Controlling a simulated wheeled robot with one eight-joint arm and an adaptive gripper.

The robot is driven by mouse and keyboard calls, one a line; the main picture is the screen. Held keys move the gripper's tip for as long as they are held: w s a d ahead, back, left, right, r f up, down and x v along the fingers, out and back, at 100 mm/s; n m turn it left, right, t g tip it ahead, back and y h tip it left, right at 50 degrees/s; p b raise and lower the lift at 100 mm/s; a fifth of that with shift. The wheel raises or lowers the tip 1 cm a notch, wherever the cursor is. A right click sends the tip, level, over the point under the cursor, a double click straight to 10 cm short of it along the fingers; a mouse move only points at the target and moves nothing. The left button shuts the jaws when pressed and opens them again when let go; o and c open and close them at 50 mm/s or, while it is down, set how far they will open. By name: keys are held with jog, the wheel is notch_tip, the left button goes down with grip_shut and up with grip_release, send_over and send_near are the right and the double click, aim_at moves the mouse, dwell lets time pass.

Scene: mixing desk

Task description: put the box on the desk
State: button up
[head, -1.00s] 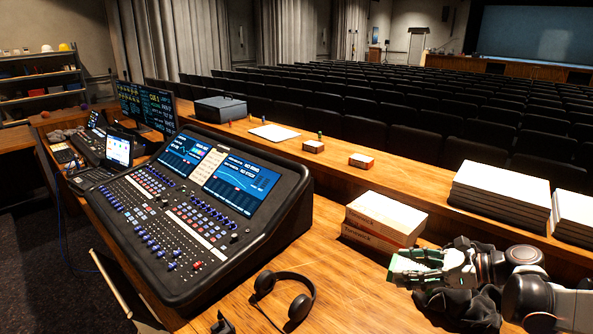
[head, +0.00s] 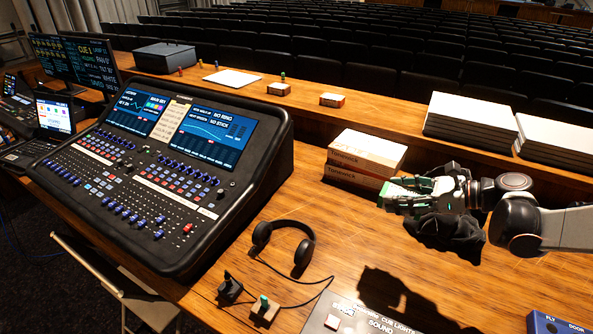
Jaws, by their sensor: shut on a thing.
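My gripper (head: 402,190), with green-tipped fingers, is at the right in the head view, just right of the stacked boxes. It is shut on a small pale box (head: 392,203), mostly hidden by the fingers. I cannot tell whether this box touches the wooden desk (head: 330,225). Two white boxes with red-brown markings, lettered Tonewick, lie stacked on the desk behind and left of the gripper: the upper box (head: 366,148) and the lower box (head: 352,178).
A black cloth (head: 452,235) lies under my gripper. Headphones (head: 285,240), a mixing console (head: 165,175) and a cue-light panel (head: 360,315) are on the desk. White-topped stacks (head: 470,120) and small boxes (head: 332,99) sit on the back ledge. Desk between headphones and cloth is clear.

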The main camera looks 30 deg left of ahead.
aim_at(382, 254)
notch_tip(382, 254, down, 20)
jog(key=b, duration=0.6)
jog(key=shift+b, duration=0.4)
jog(key=shift+f, duration=0.1)
jog(key=shift+f, duration=0.15)
jog(key=o, duration=1.1)
jog(key=shift+r, duration=0.2)
